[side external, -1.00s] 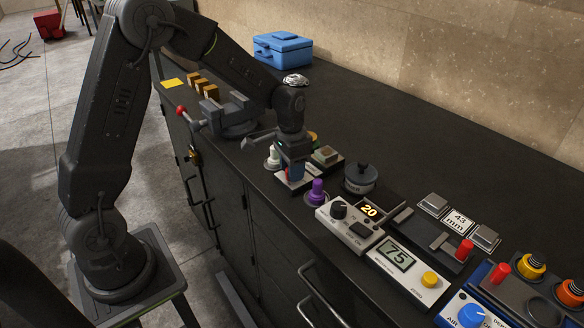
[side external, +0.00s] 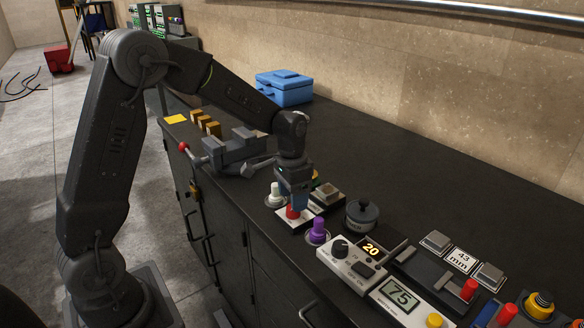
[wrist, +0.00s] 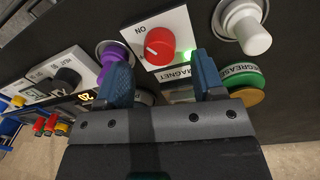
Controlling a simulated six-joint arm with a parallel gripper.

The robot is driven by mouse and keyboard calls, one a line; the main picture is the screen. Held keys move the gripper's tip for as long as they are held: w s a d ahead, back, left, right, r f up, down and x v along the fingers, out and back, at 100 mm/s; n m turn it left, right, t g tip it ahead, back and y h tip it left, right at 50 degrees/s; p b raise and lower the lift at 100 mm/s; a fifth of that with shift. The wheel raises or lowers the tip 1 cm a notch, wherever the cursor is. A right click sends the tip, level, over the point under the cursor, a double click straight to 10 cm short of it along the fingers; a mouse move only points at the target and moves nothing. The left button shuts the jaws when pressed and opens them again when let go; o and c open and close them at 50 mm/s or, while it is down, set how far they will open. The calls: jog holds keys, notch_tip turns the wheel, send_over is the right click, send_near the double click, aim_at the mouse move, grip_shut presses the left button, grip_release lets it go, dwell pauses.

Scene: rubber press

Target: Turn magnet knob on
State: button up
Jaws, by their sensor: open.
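The red magnet knob (wrist: 160,45) sits on a white panel (wrist: 176,20) marked ON and MAGNET, in the wrist view. A green light (wrist: 187,55) glows at the knob's lower right, near a fingertip. My gripper (wrist: 160,72) is open, with its blue fingers spread to either side just below the knob in the picture and nothing between them. In the side view my gripper (side external: 293,205) points down over the red knob (side external: 292,213), which shows below the fingers. Whether a finger touches the knob cannot be told.
A white knob (side external: 276,196) and a purple knob (side external: 318,232) stand close on either side. A round dark pot (side external: 362,216), a control box reading 20 (side external: 350,258) and a vise (side external: 236,152) are nearby.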

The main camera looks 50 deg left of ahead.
notch_tip(320, 180, up, 11)
jog(key=shift+a+f, duration=0.2)
jog(key=shift+a, duration=0.1)
jog(key=s+d+r+n+t, duration=0.1)
jog(key=s+d+t, duration=0.2)
jog(key=s, duration=0.8)
jog(key=s+d+r+n+t, duration=0.1)
jog(key=s+d, duration=0.3)
jog(key=s, duration=0.6)
jog(key=shift+s+d+r+t+y, duration=0.15)
jog(key=shift+s+r+t+y, duration=0.2)
jog(key=shift+r+t, duration=0.5)
